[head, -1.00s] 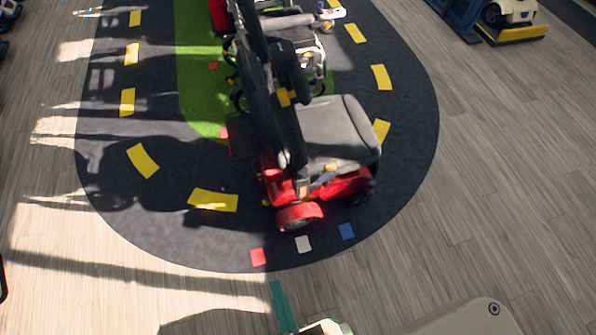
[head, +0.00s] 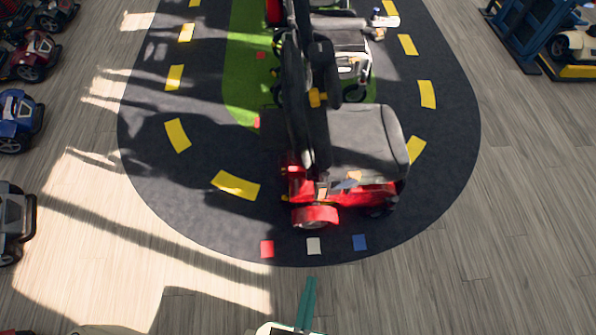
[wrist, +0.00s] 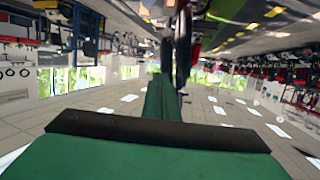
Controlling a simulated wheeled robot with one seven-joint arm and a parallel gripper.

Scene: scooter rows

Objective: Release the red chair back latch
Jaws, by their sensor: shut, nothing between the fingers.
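The red scooter (head: 316,216) stands on the dark road mat, its grey seat (head: 365,137) to the right and its tall black chair back (head: 306,125) upright at the left of the seat. A yellow part (head: 318,98) shows on the chair back, and small orange parts (head: 352,178) sit low near the seat's front edge. I cannot tell which of these is the latch. My gripper (head: 309,290) is at the bottom of the head view, apart from the scooter, with floor between. Its green fingers (wrist: 160,98) are shut and empty in the wrist view, which looks upside down.
Another scooter (head: 350,65) stands just behind the red one. Several parked scooters, one blue (head: 14,122), line the left edge. A blue rack (head: 535,38) stands at the top right. The wooden floor (head: 430,290) in front and to the right is clear.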

